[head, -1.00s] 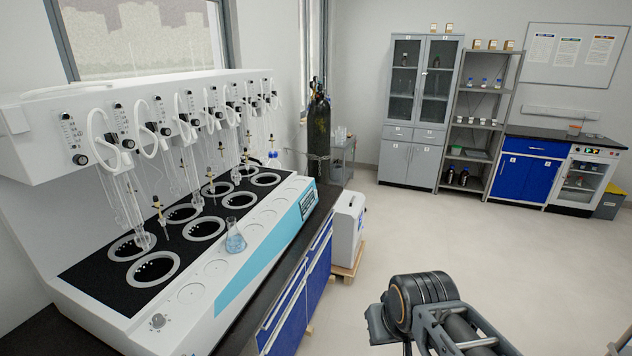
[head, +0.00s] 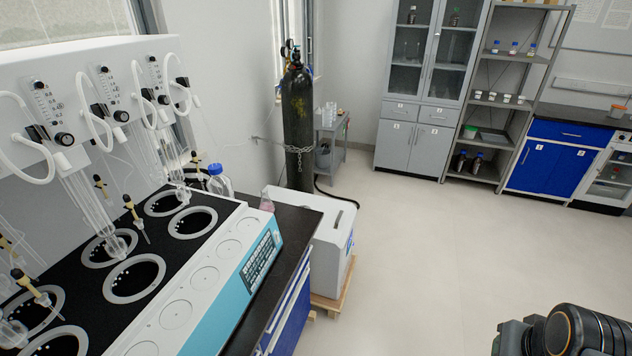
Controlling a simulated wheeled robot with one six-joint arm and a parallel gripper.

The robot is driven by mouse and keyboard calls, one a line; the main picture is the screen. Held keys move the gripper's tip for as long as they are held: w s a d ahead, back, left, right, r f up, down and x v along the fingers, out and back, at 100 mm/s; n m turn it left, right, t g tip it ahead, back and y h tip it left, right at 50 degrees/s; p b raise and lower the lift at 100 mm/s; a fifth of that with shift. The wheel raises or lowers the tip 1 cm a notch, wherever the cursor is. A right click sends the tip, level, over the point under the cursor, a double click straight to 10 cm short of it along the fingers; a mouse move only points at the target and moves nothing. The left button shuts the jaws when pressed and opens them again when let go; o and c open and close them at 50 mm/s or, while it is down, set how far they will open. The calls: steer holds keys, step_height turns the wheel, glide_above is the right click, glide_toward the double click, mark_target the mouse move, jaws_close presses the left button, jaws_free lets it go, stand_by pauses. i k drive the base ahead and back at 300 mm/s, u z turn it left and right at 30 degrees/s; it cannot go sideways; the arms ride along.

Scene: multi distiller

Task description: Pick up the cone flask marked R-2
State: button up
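A small conical flask with pink contents (head: 267,203) stands on the dark bench top just past the far end of the distiller, partly hidden behind the distiller's corner. No marking on it is readable, so I cannot tell whether it is R-2. A clear bottle with a blue cap (head: 218,182) stands to its left, behind the distiller. My arm shows only in the bottom right corner, well away from the flask. My gripper is not in view.
The multi distiller (head: 205,268) fills the left side on a dark bench (head: 295,225). A white box unit (head: 328,240) on a wooden pallet stands at the bench end. A chained black gas cylinder (head: 298,125) is behind it. The floor (head: 430,255) to the right is clear.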

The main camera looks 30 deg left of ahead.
mark_target(266, 204)
steer(key=u, duration=0.15)
steer(key=i, duration=1.2)
steer(key=u, duration=1.5)
steer(key=i, duration=0.9)
steer(key=u, duration=0.85)
